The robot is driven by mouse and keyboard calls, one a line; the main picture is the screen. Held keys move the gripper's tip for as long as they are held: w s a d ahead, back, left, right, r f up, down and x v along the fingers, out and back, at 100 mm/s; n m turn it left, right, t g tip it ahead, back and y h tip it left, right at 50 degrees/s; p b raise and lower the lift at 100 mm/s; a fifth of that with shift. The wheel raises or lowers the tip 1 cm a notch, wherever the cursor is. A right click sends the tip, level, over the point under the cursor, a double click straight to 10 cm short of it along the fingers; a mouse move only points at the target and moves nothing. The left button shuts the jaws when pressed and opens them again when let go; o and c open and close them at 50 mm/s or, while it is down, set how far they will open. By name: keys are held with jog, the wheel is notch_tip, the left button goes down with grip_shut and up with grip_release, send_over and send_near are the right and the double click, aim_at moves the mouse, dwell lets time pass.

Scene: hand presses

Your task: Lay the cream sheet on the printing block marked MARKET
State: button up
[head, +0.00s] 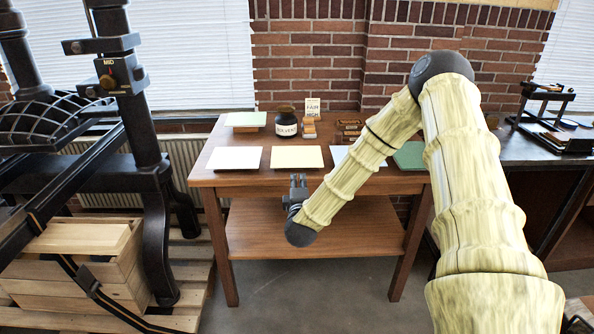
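The cream sheet (297,157) lies flat near the front edge of the wooden table, between a white sheet and a pale blue sheet. My gripper (298,180) is small and dark in the head view. It appears just below the cream sheet, by the table's front edge, and looks apart from it. Its fingers are too small to tell open from shut, and I see nothing held in it. I cannot make out any block marked MARKET; no such lettering is readable.
The table (206,177) also holds a white sheet (234,158), a pale blue sheet (345,154) partly behind my arm, green sheets (410,156) (245,118), a dark jar (286,127), and small wooden pieces (309,130). A black press (147,150) stands left; another (560,125) stands right.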

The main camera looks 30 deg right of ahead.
aim_at(297, 166)
jog(key=b+x, duration=0.1)
jog(key=x, duration=0.8)
jog(key=shift+w+b, duration=0.25)
jog(key=shift+b, duration=0.05)
jog(key=shift+c, duration=0.4)
grip_shut()
